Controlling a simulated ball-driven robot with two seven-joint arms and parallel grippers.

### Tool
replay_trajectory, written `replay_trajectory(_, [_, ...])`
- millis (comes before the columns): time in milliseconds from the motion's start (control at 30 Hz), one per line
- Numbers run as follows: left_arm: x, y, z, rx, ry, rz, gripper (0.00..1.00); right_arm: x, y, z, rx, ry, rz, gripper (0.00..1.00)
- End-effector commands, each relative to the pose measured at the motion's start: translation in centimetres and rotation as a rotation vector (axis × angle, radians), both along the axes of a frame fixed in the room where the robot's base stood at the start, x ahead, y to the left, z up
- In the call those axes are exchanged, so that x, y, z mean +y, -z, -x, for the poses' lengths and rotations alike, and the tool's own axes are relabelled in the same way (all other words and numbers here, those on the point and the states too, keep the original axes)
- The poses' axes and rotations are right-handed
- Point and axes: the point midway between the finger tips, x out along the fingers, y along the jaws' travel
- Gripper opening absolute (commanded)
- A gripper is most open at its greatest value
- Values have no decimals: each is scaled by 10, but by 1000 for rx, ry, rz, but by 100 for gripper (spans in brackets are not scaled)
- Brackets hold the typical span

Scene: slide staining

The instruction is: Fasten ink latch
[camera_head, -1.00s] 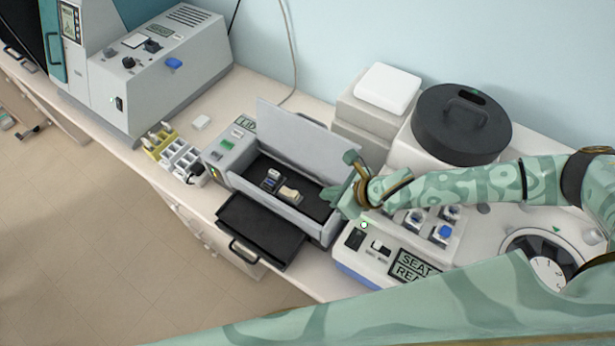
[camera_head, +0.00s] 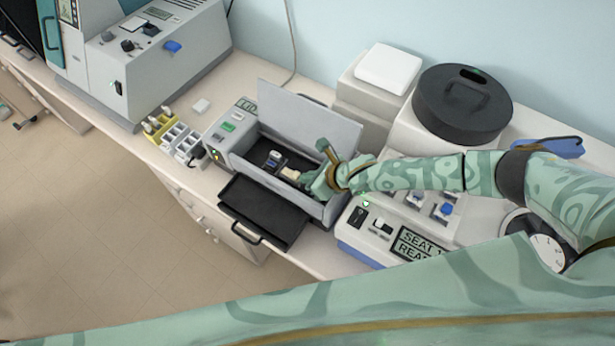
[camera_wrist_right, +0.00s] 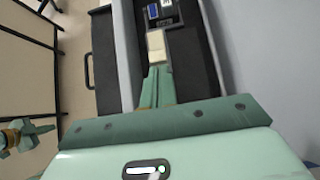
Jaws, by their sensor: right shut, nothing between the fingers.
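The grey device (camera_head: 328,215) stands with its lid (camera_head: 305,120) raised and its dark bay exposed. A cream block, apparently the ink latch (camera_head: 289,173), lies in the bay beside a small dark-blue and white part (camera_head: 273,160). My right gripper (camera_head: 308,182) reaches into the bay from the right, fingers shut and empty. In the right wrist view the closed fingers (camera_wrist_right: 154,88) point at the cream block (camera_wrist_right: 156,45), tips at or very near its near end; contact is unclear. My left gripper (camera_wrist_right: 28,137) shows small at the left of the wrist view, its jaws unclear.
A black tray (camera_head: 262,208) sticks out from the device's front over the counter edge. A control box with a display (camera_head: 420,243) stands close to the right. A round black-lidded vessel (camera_head: 462,105) is behind the arm. A yellow and white rack (camera_head: 175,138) stands to the left.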

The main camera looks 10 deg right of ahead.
Motion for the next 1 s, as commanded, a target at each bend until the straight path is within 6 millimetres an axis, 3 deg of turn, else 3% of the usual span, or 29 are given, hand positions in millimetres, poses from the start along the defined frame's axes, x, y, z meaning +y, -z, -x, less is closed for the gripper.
replay_trajectory(433, [6,1,0,1,1,-8,0,4,4,-4,0,0,0,0])
replay_trajectory(700, [8,13,-1,0,1,-10,0,28,5,-29,-1,-1,2,0])
replay_trajectory(1000, [8,12,-1,-1,0,-11,0,29,3,-30,-1,1,-1,0])
